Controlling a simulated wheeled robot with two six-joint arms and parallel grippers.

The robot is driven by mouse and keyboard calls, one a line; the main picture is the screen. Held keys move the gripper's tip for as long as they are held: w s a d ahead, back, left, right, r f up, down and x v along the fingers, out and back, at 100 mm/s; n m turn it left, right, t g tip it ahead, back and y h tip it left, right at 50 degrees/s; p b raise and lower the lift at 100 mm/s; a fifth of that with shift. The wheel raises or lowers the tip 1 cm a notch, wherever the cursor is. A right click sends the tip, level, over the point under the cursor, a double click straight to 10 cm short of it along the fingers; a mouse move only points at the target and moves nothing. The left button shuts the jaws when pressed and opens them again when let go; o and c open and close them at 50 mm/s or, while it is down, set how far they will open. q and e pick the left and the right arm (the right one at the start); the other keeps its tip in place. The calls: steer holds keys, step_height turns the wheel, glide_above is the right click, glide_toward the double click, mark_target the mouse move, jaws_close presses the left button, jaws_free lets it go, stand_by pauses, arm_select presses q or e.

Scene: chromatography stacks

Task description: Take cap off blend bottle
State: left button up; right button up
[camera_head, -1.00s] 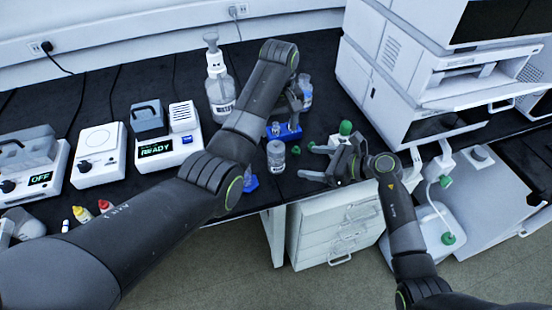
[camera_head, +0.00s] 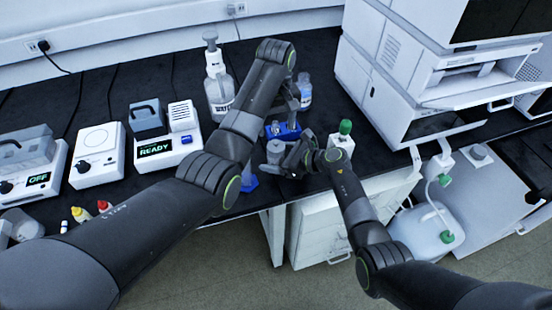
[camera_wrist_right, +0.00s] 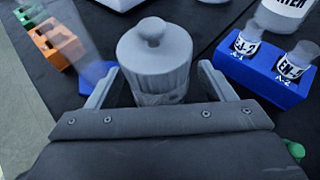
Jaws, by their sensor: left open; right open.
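A small bottle with a grey ribbed cap, which seems to be the blend bottle (camera_head: 276,145), stands on the dark bench in the head view. Its label cannot be read. In the right wrist view its cap (camera_wrist_right: 150,52) has a small knob on top and sits between my right gripper's fingers. My right gripper (camera_head: 284,158) is open, with one finger on each side; I cannot tell whether they touch it. My left gripper (camera_head: 290,106) is open above the blue vial rack (camera_head: 288,132), partly hidden behind its own arm.
The rack (camera_wrist_right: 265,75) holds two labelled vials. A green-capped bottle (camera_head: 341,136) stands to the right, beside the white instrument stack (camera_head: 400,85). The bench's front edge is close.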

mark_target(277, 142)
steer(key=c, duration=1.4)
arm_select(q)
steer(key=shift+o, duration=0.9)
arm_select(e)
steer(key=shift+c, duration=0.4)
arm_select(q)
steer(key=m, duration=0.3)
steer(key=r+m, duration=0.1)
steer(key=m, duration=0.1)
steer(key=shift+r+m, duration=0.15)
steer(key=shift+m, duration=0.25)
steer(key=m, duration=0.3)
steer(key=r+m, duration=0.1)
steer(key=m, duration=0.2)
steer(key=shift+r, duration=0.15)
step_height(277, 142, down, 10)
steer(key=m, duration=1.1)
steer(key=shift+d+r+m, duration=0.1)
steer(key=shift+m, duration=0.2)
